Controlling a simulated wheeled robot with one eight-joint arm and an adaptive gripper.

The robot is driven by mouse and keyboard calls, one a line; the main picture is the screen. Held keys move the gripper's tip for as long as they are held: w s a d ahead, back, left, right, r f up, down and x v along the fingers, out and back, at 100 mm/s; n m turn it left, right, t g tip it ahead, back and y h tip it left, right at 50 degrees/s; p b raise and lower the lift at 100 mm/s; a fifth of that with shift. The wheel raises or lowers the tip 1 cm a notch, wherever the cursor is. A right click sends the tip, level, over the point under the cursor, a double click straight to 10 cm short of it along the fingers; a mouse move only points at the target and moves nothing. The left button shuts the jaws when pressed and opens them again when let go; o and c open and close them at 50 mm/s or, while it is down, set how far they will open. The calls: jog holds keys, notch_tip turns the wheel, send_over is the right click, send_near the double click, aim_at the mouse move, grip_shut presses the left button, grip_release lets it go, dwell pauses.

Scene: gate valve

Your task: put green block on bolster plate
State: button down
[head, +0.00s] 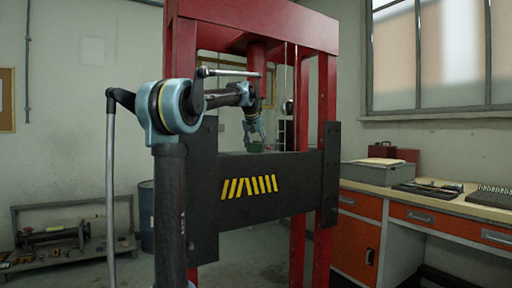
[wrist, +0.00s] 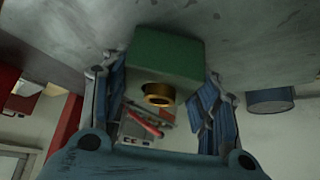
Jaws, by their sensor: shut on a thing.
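The green block (head: 255,148) shows small in the head view, low between the fingers of my gripper (head: 254,134), just above or at the top edge of the dark press beam. In the wrist view the green block (wrist: 167,52) is large, between the two blue fingers of my gripper (wrist: 166,75), which is shut on it. A brass ring (wrist: 158,95) shows on its near face. A grey, stained flat surface, seemingly the bolster plate (wrist: 65,35), fills the top of the wrist view behind the block. I cannot tell whether the block touches it.
The red press frame (head: 181,60) rises around my arm, with a ram (head: 257,58) above my gripper. A dark beam with yellow stripes (head: 290,187) crosses in front. A workbench (head: 395,190) with tools stands right. A blue drum (head: 147,215) and low shelf (head: 75,245) stand left.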

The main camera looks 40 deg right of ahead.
jog(key=shift+f, duration=0.1)
jog(key=c, duration=0.6)
grip_release()
jog(key=v, duration=1.2)
